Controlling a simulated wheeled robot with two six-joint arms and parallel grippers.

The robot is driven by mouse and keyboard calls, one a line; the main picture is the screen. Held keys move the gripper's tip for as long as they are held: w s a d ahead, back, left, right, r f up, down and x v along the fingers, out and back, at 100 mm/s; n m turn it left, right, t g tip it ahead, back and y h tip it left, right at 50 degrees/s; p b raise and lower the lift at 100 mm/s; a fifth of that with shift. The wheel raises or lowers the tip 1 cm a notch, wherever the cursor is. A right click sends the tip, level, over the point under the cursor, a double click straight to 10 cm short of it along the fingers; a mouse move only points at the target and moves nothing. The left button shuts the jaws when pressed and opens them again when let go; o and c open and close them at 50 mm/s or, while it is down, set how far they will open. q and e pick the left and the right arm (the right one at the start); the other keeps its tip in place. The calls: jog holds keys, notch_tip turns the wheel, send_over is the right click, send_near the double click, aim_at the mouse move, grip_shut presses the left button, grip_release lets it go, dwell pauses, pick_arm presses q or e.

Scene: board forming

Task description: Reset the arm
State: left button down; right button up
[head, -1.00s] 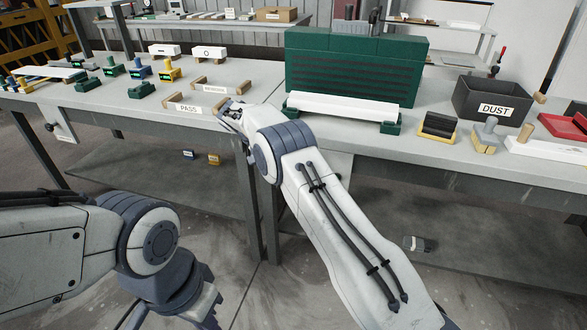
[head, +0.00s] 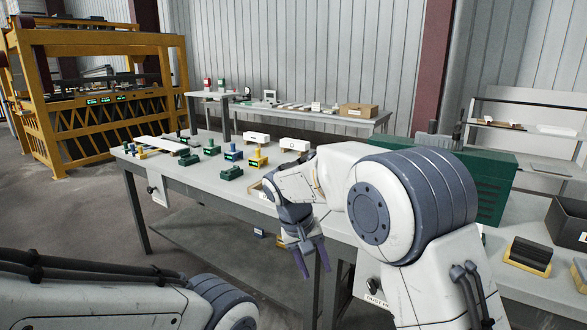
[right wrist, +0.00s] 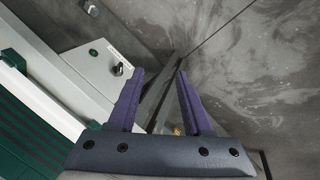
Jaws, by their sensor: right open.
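My right arm (head: 400,215) is raised and bent in the middle of the head view. Its gripper (head: 309,262) hangs down in front of the workbench's front edge, with its two purple fingers apart. In the right wrist view the gripper (right wrist: 158,95) is open and empty, above the grey floor beside the bench edge. My left arm (head: 100,292) shows at the lower left of the head view; its gripper is out of the picture.
The workbench (head: 205,190) holds several small green, blue and yellow fixtures and white blocks. A green box (head: 495,180), a dark bin (head: 570,222) and a brush block (head: 528,254) are at right. A yellow machine frame (head: 50,150) stands far left. Floor at left is clear.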

jog(key=s+a+r+n+y+p, duration=0.1)
jog(key=s+a+r+n+p, duration=0.15)
jog(key=s, duration=0.55)
jog(key=s+a+r+n+y+p, duration=0.1)
jog(key=s+r, duration=0.3)
jog(key=s, duration=0.4)
jog(key=s+d+n+g+y+p, duration=0.1)
jog(key=s+d+n+y+p, duration=0.1)
jog(key=s, duration=1.3)
jog(key=shift+d+f+n, duration=0.3)
jog(key=shift+f+n, duration=0.05)
jog(key=shift+n, duration=0.2)
jog(key=shift+s, duration=0.1)
